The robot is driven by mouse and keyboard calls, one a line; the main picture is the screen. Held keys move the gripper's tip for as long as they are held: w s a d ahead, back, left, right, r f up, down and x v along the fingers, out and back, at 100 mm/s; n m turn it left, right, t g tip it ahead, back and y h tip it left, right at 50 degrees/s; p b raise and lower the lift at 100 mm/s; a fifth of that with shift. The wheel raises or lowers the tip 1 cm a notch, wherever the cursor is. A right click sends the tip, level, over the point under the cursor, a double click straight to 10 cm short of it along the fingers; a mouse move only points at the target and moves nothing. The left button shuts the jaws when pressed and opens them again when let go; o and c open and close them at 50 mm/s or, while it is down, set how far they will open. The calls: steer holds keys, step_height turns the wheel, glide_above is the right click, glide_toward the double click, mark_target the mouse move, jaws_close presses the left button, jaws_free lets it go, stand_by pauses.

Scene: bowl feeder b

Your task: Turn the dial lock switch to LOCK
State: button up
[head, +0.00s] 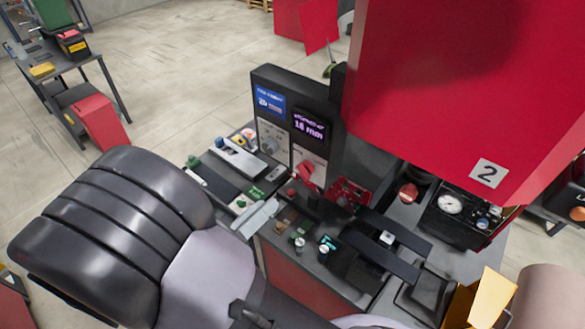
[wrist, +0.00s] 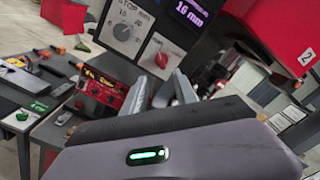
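A red rotary knob (head: 305,174) on a pale plate sits low on the dark control panel, below the purple "16 mm" display (head: 310,125). It looks like the dial lock switch, but its markings are too small to read. In the wrist view the red knob (wrist: 161,60) is just above and beyond the fingertips, apart from them. A grey round dial (wrist: 122,32) is on the plate to its left. My gripper (wrist: 160,82) has its two grey fingers spread with a gap between them and nothing visibly held.
A large red housing marked 2 (head: 470,90) overhangs the panel's right side. A round gauge (head: 449,203) is below it. Small tools and blocks lie on the bench left of the panel. A red fixture (wrist: 100,88) is left of my fingers. Open floor lies behind.

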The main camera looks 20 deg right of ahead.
mark_target(300, 174)
steer(key=x, duration=1.1)
steer(key=shift+s+d+r, duration=0.1)
steer(key=shift+d, duration=0.15)
steer(key=shift+c, duration=0.4)
jaws_close()
